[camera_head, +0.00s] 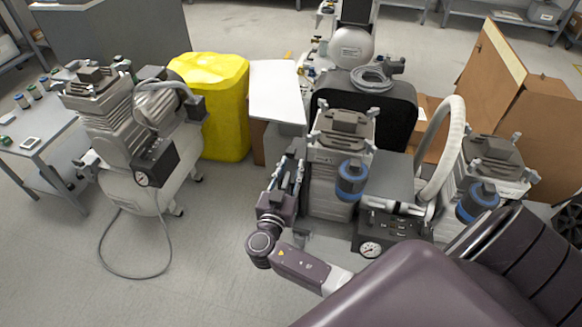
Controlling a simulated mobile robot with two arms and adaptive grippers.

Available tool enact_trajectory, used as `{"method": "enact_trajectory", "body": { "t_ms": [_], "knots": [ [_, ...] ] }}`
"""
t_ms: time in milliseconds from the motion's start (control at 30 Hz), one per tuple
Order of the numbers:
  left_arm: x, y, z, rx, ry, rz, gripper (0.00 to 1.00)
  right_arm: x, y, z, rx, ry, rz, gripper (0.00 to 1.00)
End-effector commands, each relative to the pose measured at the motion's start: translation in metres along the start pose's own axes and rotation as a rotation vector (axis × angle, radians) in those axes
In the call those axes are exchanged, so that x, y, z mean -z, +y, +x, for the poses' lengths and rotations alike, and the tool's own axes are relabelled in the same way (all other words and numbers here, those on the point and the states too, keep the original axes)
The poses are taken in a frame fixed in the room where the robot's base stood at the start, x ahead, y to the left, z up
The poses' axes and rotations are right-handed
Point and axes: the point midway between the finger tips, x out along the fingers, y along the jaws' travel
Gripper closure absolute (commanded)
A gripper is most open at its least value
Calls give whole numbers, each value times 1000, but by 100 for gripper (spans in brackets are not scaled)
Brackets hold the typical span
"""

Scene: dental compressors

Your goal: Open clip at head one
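A compressor with two grey heads stands right of centre. Its left head (340,150) has small light-grey clips at its top, one at the upper left (323,106) and one at the upper right (373,112). The right head (490,160) has similar clips at its top edges. I cannot tell which head is head one, or whether any clip is open.
A blue-banded filter (351,180) hangs before the left head, and a thick pale hose (440,145) arches between the heads. A second compressor (130,140), a yellow bin (215,105) and cardboard boxes (520,110) stand around. Floor at lower left is clear except a looped cable.

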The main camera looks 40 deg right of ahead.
Motion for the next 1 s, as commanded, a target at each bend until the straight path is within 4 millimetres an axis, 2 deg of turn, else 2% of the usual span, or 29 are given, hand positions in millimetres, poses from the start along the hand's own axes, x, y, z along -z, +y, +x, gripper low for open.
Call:
{"method": "enact_trajectory", "body": {
  "t_ms": [133,367,933,1000],
  "knots": [
    [0,0,0,0,0,0,52,0,0,0,0,0,0,74],
    [0,0,0,0,0,-1,52,0,0,0,0,0,-1,100],
    [-1,0,1,0,-4,-1,52,-1,0,0,18,0,-2,100],
    [3,0,-11,0,10,0,52,-2,-1,0,35,1,-3,100]
  ]
}}
